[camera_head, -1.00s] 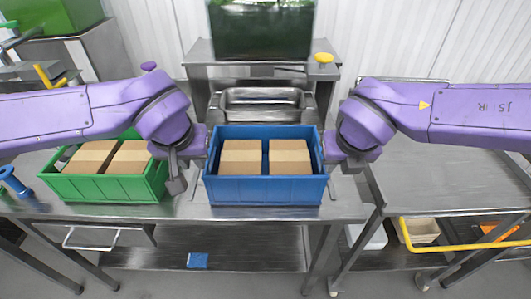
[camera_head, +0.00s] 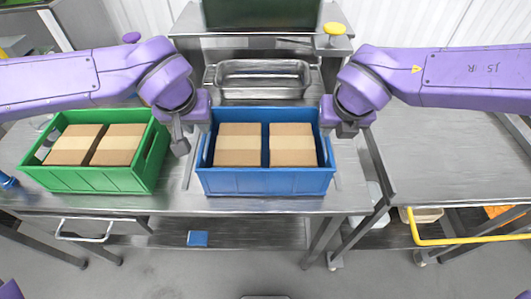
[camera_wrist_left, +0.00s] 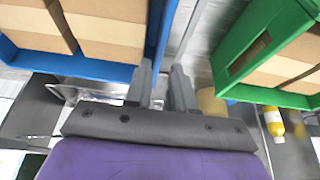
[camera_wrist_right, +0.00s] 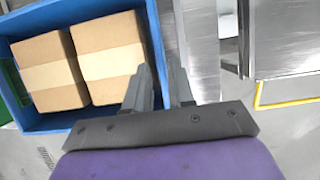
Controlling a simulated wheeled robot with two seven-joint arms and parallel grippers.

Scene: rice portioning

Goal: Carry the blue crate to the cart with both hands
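The blue crate (camera_head: 265,182) stands on the metal table and holds two taped cardboard boxes. My left gripper (camera_head: 185,135) is at the crate's left wall and my right gripper (camera_head: 343,128) is at its right wall. In the left wrist view the open fingers (camera_wrist_left: 161,85) point at the blue rim (camera_wrist_left: 158,40), with a gap between them. In the right wrist view the fingers (camera_wrist_right: 159,85) are apart, with the crate's rim (camera_wrist_right: 155,40) running in line with the gap. Contact with the walls cannot be made out. The cart (camera_head: 450,165) is on the right.
A green crate (camera_head: 85,178) with two boxes stands close on the left. A metal tray (camera_head: 262,90) lies behind the blue crate. The cart's top is bare; it has a yellow handle (camera_head: 470,240). A narrow gap separates table and cart.

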